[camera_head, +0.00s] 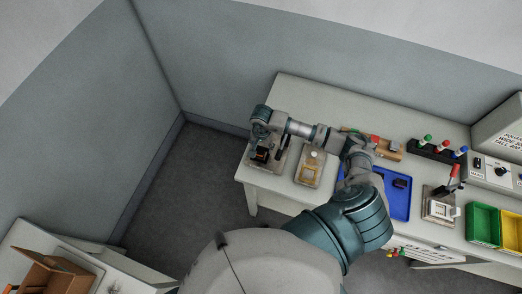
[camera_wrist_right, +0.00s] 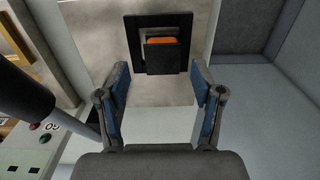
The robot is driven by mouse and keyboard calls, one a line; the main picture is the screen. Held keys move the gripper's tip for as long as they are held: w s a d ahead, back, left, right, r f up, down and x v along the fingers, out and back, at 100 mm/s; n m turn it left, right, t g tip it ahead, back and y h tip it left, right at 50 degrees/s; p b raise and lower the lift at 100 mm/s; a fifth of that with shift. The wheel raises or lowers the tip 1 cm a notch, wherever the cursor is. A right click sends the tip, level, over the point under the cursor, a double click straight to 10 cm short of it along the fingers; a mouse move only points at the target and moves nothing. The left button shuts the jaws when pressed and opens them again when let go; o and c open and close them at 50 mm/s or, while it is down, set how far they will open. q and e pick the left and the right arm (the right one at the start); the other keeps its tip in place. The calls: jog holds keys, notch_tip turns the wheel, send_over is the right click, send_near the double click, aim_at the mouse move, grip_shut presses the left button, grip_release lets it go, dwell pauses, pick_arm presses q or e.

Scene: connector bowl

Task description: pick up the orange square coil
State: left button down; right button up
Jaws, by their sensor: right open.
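The orange square coil (camera_wrist_right: 160,41) shows as an orange strip within a dark square frame (camera_wrist_right: 137,60) in the right wrist view. Most of the coil is hidden by a dark block in front of it. In the head view the dark frame (camera_head: 260,155) stands on a plate at the left end of the table, with my right gripper (camera_head: 260,138) just behind and above it. In the wrist view my right gripper (camera_wrist_right: 160,75) is open and empty, its blue-padded fingers apart on either side of the block's lower edge. My left gripper is not in view.
A second fixture (camera_head: 310,167), a blue tray (camera_head: 399,200), a lever fixture (camera_head: 440,207), and green (camera_head: 483,222) and yellow bins line the table (camera_head: 300,90) to the right. My right arm crosses above the middle. A cardboard box (camera_head: 55,274) is at lower left.

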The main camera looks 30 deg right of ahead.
notch_tip(320, 180, down, 2)
jog(key=shift+a+f, duration=0.1)
jog(key=shift+a, duration=0.05)
jog(key=shift+a+f, duration=0.15)
jog(key=c, duration=1.1)
jog(key=shift+c, duration=0.7)
